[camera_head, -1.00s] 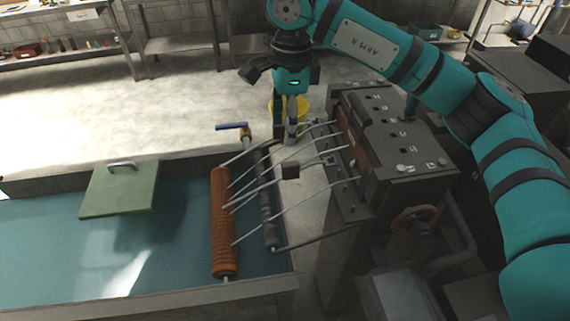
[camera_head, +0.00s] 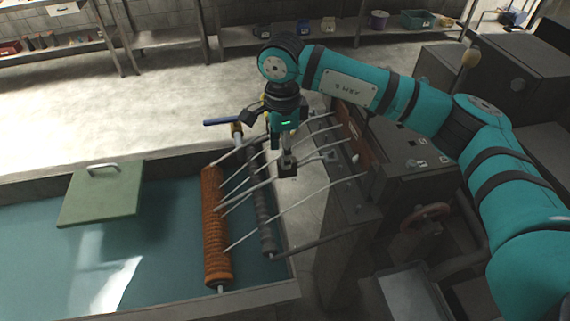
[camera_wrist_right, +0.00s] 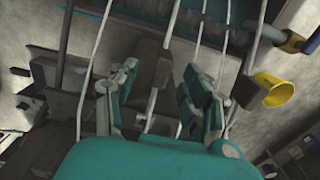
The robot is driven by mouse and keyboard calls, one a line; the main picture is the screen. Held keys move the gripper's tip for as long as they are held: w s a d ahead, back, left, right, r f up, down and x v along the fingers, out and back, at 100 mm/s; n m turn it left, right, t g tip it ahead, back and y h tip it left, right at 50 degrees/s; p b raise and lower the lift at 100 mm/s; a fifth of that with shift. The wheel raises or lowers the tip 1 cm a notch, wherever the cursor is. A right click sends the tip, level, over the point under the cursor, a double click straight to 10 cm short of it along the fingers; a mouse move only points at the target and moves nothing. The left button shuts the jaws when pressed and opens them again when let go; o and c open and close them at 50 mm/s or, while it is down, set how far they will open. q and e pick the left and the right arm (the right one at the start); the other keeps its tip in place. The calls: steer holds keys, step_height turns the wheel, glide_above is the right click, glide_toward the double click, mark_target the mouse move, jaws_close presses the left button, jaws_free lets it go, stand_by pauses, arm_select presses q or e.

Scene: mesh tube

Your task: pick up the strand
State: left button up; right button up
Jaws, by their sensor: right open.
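Several thin pale strands (camera_head: 312,203) run slantwise from an orange ribbed roller (camera_head: 214,235) to the dark machine at the right. A small dark block (camera_head: 287,169) sits among the middle strands. My right gripper (camera_head: 286,152) points down with its fingertips just above or at the block; contact cannot be told. In the right wrist view the open fingers (camera_wrist_right: 160,80) stand on either side of the block (camera_wrist_right: 150,66), and a strand (camera_wrist_right: 172,22) runs up to it. Other strands pass outside the fingers. My left gripper is not in view.
A dark grey roller (camera_head: 262,205) lies beside the orange one, under the strands. The machine (camera_head: 405,160) with a red handwheel (camera_head: 424,218) stands close on the right. A green lidded panel (camera_head: 103,195) lies over the teal tank (camera_head: 40,255). A yellow bucket (camera_wrist_right: 272,91) shows in the wrist view.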

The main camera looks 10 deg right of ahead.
mark_target(285, 176)
steer(key=f, duration=0.2)
steer(key=f+p, duration=0.1)
steer(key=f, duration=0.1)
steer(key=shift+w+f, duration=0.2)
steer(key=shift+f, duration=0.15)
steer(key=shift+f+p, duration=0.2)
steer(key=shift+p, duration=0.25)
steer(key=f+p, duration=0.2)
steer(key=f, duration=0.1)
steer(key=f+p, duration=0.1)
steer(key=shift+d+f, duration=0.2)
steer(key=shift+d, duration=0.05)
steer(key=shift+w+f, duration=0.1)
steer(key=shift+f, duration=0.2)
jaws_close()
